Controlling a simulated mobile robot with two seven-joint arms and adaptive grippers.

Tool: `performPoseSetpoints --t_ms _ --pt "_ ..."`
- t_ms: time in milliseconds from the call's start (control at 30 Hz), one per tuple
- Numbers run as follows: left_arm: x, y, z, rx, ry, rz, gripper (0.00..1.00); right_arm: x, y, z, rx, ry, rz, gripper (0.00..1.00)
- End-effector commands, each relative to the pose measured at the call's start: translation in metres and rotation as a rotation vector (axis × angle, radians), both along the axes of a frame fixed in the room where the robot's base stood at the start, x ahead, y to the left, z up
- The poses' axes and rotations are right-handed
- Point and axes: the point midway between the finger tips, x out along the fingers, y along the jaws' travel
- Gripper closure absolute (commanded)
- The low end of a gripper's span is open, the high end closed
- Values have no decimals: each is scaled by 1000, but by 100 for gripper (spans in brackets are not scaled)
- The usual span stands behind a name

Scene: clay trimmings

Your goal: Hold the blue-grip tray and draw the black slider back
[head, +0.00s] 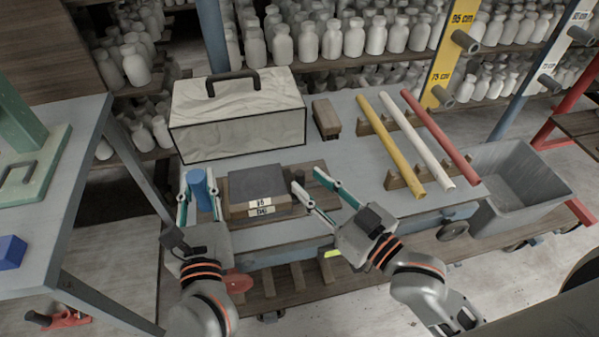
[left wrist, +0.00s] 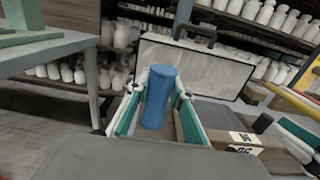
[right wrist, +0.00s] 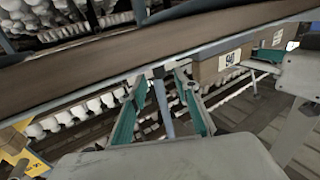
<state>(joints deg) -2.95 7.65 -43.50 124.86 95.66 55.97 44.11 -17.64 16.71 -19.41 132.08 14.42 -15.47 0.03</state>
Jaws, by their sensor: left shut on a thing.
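The blue grip (head: 199,188) is an upright cylinder at the left end of the wooden tray (head: 238,210). My left gripper (head: 200,196) is shut on it, one finger on each side; the left wrist view also shows the blue grip (left wrist: 158,97) between the fingers. A dark grey slab (head: 257,184) sits on the tray, above white labels. My right gripper is open, with nothing visibly held. Its fingers partly hide the wooden part there.
A pale case with a black handle (head: 237,118) stands behind the tray. A wooden block (head: 326,118) lies beside it. Yellow, white and red rods (head: 418,140) rest on wooden racks to the right. A grey bin (head: 515,180) stands off the table's right end.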

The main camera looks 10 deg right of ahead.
Motion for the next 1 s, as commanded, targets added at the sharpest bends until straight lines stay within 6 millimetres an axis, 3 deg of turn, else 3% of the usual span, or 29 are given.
performPoseSetpoints --t_ms 33,300,667,800,1000 --pt "-2 -2 -11 -1 22 -4 100 9 4 -1 1 0 -1 69" --pt "-2 -2 -11 -1 22 -3 100 35 18 -2 0 2 0 69" --pt "-2 -2 -11 -1 22 -3 100 39 20 -2 -1 3 0 69" --pt "-2 -2 -11 -1 22 -3 100 39 20 -2 -1 3 0 100" --pt "-2 -2 -11 -1 22 -3 100 39 18 -3 -2 2 0 100"
